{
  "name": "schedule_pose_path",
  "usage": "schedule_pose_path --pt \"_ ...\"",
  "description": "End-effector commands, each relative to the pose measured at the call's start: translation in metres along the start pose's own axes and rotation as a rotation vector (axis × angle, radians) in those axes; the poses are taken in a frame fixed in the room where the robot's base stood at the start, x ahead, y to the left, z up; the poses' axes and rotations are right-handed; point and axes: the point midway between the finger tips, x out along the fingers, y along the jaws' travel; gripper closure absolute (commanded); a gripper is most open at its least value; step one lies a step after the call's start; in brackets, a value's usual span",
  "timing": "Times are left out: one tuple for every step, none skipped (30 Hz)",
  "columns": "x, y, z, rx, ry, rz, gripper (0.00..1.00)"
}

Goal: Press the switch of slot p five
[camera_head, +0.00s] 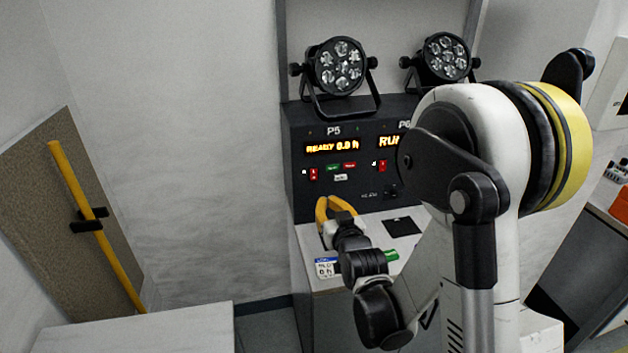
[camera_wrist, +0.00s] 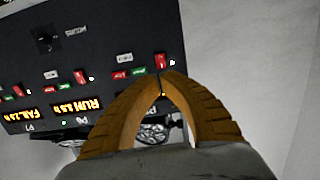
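The P5 slot is at the left of the black panel (camera_head: 296,150) in the head view. Its lit display (camera_head: 332,147) reads about "READY 0.0 h". Below it sit a red switch (camera_head: 313,174), a green button (camera_head: 333,167), a red button (camera_head: 349,166) and a white button (camera_head: 341,177). In the wrist view the panel is upside down; the P5 red switch (camera_wrist: 161,61) shows just beyond the fingertips, and the fingers hide the P5 display. My gripper (camera_wrist: 170,76) has yellow fingers that meet at the tips, with nothing between them. Contact with the switch cannot be told.
Two stage lamps (camera_head: 340,68) (camera_head: 446,57) stand on the panel. The P6 display (camera_head: 389,141) reads "RUN", partly hidden by my arm. A pale bench top (camera_head: 312,240) lies below the panel. A yellow bar (camera_head: 95,225) is at the left.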

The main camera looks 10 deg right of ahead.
Motion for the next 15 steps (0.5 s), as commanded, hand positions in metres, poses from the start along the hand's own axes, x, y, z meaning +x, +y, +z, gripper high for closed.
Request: schedule_pose_path --pt "0.0 0.0 0.0 0.0 0.0 0.0 1.0" --pt "0.0 0.0 0.0 0.0 0.0 0.0 1.0" --pt "0.001 0.0 0.0 0.0 -0.001 0.0 1.0" --pt "0.001 0.0 -0.001 0.0 -0.001 0.0 1.0" --pt "0.003 0.0 -0.001 0.0 -0.001 0.0 1.0" --pt "0.005 0.0 -0.001 0.0 -0.001 0.0 1.0" --pt "0.008 0.0 -0.002 0.0 -0.001 0.0 1.0" --pt "0.011 0.0 -0.002 0.0 -0.001 0.0 1.0" --pt "0.016 0.0 -0.003 0.0 -0.001 0.0 1.0" --pt "0.021 0.0 -0.003 0.0 -0.001 0.0 1.0" --pt "0.026 0.0 -0.003 0.0 -0.001 0.0 1.0" --pt "0.033 0.0 -0.004 -0.001 -0.001 0.0 1.0" --pt "0.038 0.0 -0.005 -0.001 -0.001 0.0 1.0" --pt "0.044 0.0 -0.005 0.0 -0.001 0.0 1.0" --pt "0.052 0.0 -0.005 0.0 -0.001 0.0 1.0"
